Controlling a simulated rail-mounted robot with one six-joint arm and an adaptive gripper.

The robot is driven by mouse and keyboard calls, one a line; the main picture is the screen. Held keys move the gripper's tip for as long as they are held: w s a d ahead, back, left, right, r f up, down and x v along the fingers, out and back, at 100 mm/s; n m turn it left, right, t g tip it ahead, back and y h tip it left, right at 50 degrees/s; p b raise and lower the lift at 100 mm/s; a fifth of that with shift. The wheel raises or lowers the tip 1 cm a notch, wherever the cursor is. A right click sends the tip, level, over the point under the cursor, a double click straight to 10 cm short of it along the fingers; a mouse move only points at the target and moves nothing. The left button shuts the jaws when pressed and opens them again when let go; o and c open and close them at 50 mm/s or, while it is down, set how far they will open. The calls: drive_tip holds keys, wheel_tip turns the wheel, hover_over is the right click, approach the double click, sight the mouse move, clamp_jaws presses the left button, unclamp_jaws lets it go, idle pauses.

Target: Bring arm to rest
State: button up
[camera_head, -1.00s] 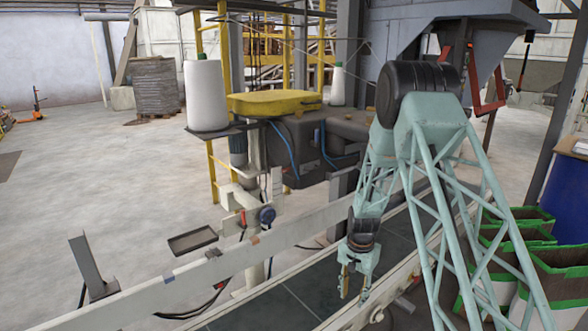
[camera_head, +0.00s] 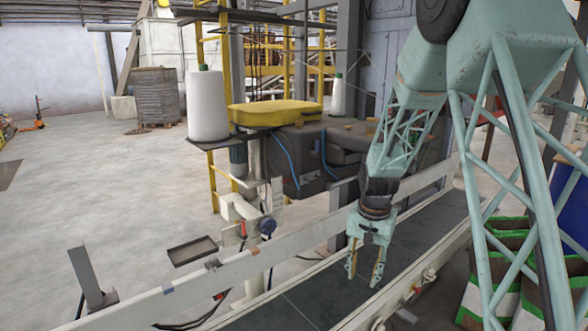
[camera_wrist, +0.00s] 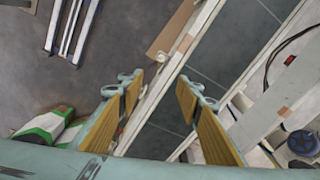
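My gripper (camera_head: 365,262) hangs below my pale green lattice arm, above the dark conveyor belt (camera_head: 302,299). Its two fingers point down and stand apart with nothing between them. In the wrist view my gripper (camera_wrist: 160,92) shows its yellow-brown finger pads well apart. The belt (camera_wrist: 205,88) and its pale side rail lie beneath the gap. The gripper is clear of the belt, as far as I can tell.
A sewing head with a yellow cover (camera_head: 275,110) and a white thread cone (camera_head: 207,103) stand behind the conveyor. Green-and-white bags (camera_head: 478,285) stand at the right. A pale rail (camera_head: 190,292) runs along the belt's far side. Open floor lies at the left.

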drive_tip(key=s+r+n+t, duration=0.1)
drive_tip(key=s+r+n, duration=0.2)
drive_tip(key=s+r, duration=1.75)
drive_tip(key=s+r+n+t, duration=0.1)
drive_tip(key=s+r, duration=0.3)
drive_tip(key=s, duration=0.9)
drive_tip(key=s+r+n, duration=0.1)
drive_tip(key=s+r, duration=0.4)
drive_tip(key=s, duration=0.9)
drive_tip(key=shift+s+a+r+n+t, duration=0.2)
drive_tip(key=shift+s+n+t, duration=0.1)
drive_tip(key=shift+n+t, duration=0.1)
